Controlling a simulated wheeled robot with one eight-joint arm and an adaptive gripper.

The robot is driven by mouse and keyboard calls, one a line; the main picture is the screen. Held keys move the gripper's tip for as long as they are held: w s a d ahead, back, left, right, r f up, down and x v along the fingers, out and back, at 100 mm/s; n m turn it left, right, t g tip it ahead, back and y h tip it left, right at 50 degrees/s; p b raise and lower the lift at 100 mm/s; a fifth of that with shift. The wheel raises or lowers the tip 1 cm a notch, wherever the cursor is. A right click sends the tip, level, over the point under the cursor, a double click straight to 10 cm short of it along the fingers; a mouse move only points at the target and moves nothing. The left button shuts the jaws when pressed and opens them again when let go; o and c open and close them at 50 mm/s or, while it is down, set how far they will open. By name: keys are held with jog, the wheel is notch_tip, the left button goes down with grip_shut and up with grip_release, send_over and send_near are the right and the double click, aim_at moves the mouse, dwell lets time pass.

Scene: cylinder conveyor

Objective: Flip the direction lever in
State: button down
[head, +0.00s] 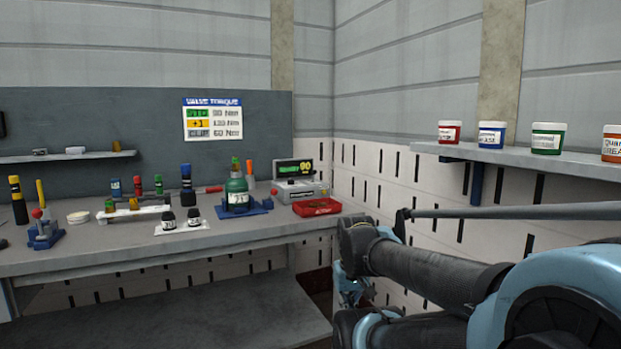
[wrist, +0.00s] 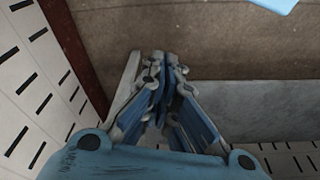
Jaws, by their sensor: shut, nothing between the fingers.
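I cannot make out a direction lever for certain in either view. On the bench (head: 110,257) in the head view stands a green cylinder (head: 237,186) upright on a blue base (head: 256,207). Beside it is a grey unit with a lit display (head: 294,168) reading 90. A blue device with a red knob (head: 45,230) stands at the bench's left. My gripper (wrist: 164,58) is shut and empty in the wrist view, pointing down over brown floor. In the head view my gripper (head: 350,290) hangs right of the bench, apart from these things, partly hidden by my arm.
A red tray (head: 317,208) lies at the bench's right end. Small dark bottles (head: 168,220) and several coloured tools stand along the bench. A wall shelf (head: 470,152) at right holds several tubs, close above my arm. A white slotted wall (head: 385,175) is behind my arm.

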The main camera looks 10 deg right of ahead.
jog(key=shift+w, duration=0.1)
jog(key=w+d+r+n+t+h, duration=0.1)
jog(key=w+r+n+t+h, duration=0.1)
jog(key=w+r+n, duration=0.75)
jog(key=w+d+r+n+t+h, duration=0.15)
jog(key=w+r+n, duration=0.25)
jog(key=w+r, duration=0.55)
jog(key=w+a+r+n+t, duration=0.1)
jog(key=w+a+r+n, duration=0.2)
jog(key=w+n, duration=0.2)
jog(key=w+a+r+n+t, duration=0.2)
jog(key=w+a+r+n, duration=0.1)
jog(key=w, duration=0.8)
jog(key=w+a+r+n+t, duration=0.2)
jog(key=w+r+n, duration=0.3)
jog(key=w+n, duration=0.3)
jog(key=shift+w+a, duration=0.55)
jog(key=shift+a, duration=0.35)
jog(key=shift+w+t, duration=0.1)
jog(key=shift+t, duration=0.15)
